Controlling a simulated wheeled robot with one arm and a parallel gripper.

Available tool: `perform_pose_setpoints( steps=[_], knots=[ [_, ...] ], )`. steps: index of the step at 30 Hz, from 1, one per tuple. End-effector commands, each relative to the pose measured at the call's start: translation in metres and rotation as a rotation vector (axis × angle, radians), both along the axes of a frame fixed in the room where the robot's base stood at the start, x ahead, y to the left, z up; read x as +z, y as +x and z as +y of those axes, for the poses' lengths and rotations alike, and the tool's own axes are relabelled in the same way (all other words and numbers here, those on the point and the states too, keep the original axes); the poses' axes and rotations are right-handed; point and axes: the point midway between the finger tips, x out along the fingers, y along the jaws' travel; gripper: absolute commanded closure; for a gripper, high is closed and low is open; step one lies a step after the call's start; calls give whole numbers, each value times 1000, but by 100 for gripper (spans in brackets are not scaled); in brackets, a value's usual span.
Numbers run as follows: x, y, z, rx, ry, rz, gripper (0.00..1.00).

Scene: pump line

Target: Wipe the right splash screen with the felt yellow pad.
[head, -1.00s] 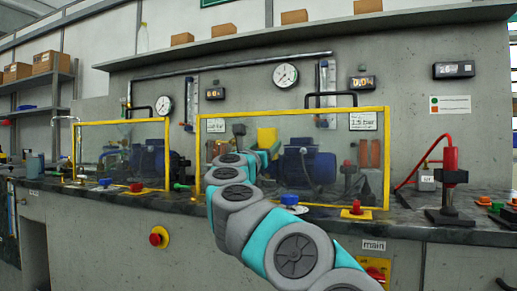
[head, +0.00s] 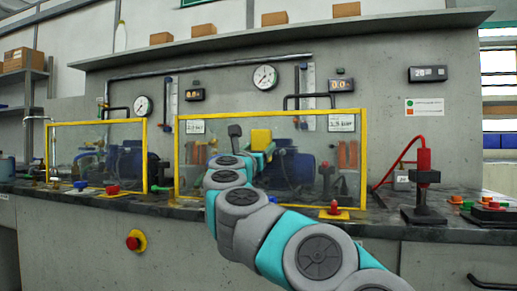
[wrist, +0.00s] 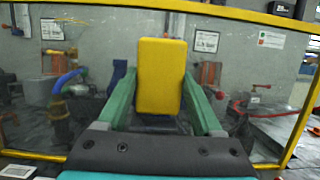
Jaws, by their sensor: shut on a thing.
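The yellow pad (wrist: 160,75) is held between the two green fingers of my gripper (wrist: 160,100) in the wrist view. In the head view the pad (head: 261,139) shows in front of the right splash screen (head: 363,160), a clear panel in a yellow frame, with my gripper (head: 262,150) just below it. In the wrist view the screen's yellow top bar (wrist: 215,12) runs above the pad. I cannot tell whether the pad touches the panel. My arm hides the lower left part of the screen.
The left splash screen (head: 146,160) stands to the left. A red-handled stand (head: 423,175) is right of the right screen. A red knob on a yellow plate (head: 334,211) sits on the counter before the screen. A shelf (head: 290,36) runs above.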

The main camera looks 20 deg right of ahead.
Motion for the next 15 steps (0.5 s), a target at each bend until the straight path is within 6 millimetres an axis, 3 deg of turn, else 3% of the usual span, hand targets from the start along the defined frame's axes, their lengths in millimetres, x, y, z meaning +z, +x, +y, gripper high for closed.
perform_pose_setpoints(
  steps=[15],
  knots=[
    [1, 19, 30, 3, -3, -1, 77]
  ],
)
